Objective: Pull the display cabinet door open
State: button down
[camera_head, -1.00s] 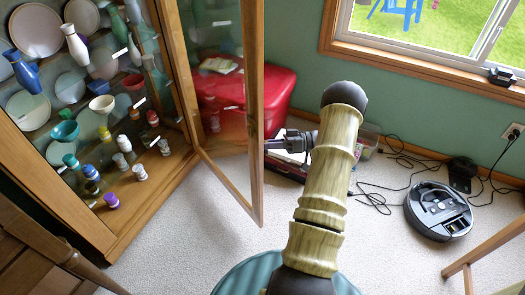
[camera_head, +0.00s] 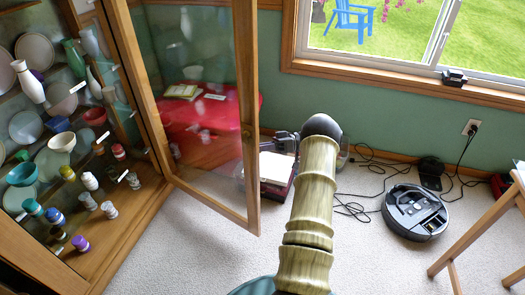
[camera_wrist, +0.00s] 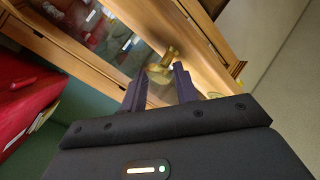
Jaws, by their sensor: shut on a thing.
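The display cabinet (camera_head: 130,235) stands at the left with its wood-framed glass door (camera_head: 252,185) swung well open, its free edge toward the middle of the head view. The brass door knob (camera_wrist: 163,62) shows in the wrist view at my fingertips. My gripper (camera_wrist: 160,80) is shut on this knob, with its two dark fingers on either side of it.
Inside the cabinet are plates, vases and small cups. A robot vacuum (camera_head: 414,212) and cables lie on the carpet at right, near a wooden leg (camera_head: 480,235). Carpet below the door is clear.

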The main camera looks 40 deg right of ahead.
jog(key=shift+w+a+f, duration=0.1)
jog(key=shift+w+a, duration=0.25)
jog(key=shift+a, duration=0.05)
jog(key=c, duration=1.4)
grip_release()
jog(key=shift+c, duration=0.2)
jog(key=o, duration=0.3)
jog(key=shift+w+f, duration=0.1)
jog(key=shift+f, duration=0.05)
jog(key=shift+s+d, duration=0.2)
jog(key=shift+s, duration=0.05)
jog(key=p+v, duration=0.1)
jog(key=v, duration=1.1)
